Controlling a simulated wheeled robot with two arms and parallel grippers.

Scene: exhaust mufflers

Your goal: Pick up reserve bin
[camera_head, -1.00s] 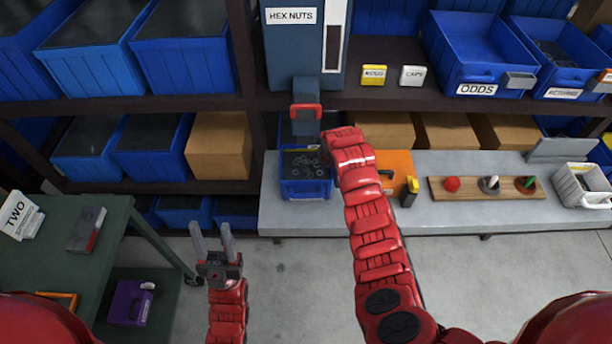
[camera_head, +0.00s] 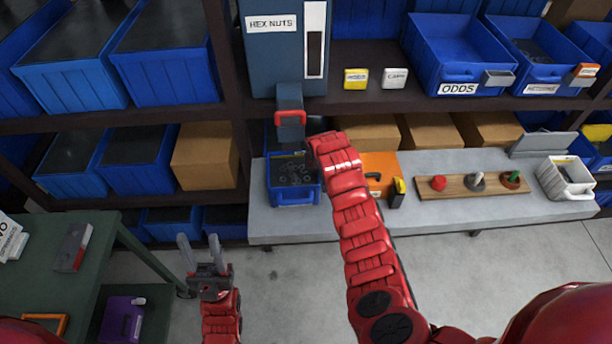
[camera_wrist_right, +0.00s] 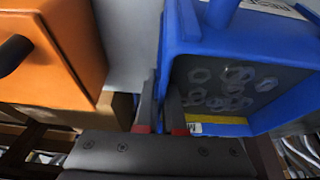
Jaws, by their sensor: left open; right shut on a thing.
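A blue bin (camera_head: 293,195) holding hex nuts is at the left end of the grey bench, below the hex nuts dispenser (camera_head: 290,118). In the right wrist view the bin (camera_wrist_right: 245,32) fills the upper right, with nuts inside. My right gripper (camera_wrist_right: 163,108) is shut on the bin's side wall, one finger on each side. In the head view my right arm hides these fingers. I cannot tell whether the bin touches the bench. My left gripper (camera_head: 199,252) is open and empty, above the floor left of the bench.
An orange box (camera_head: 380,165) stands just right of the bin. Further right are a wooden peg board (camera_head: 455,187) and a white basket (camera_head: 565,180). A green table (camera_head: 85,230) is at left. Shelves with blue bins rise behind. Floor before the bench is clear.

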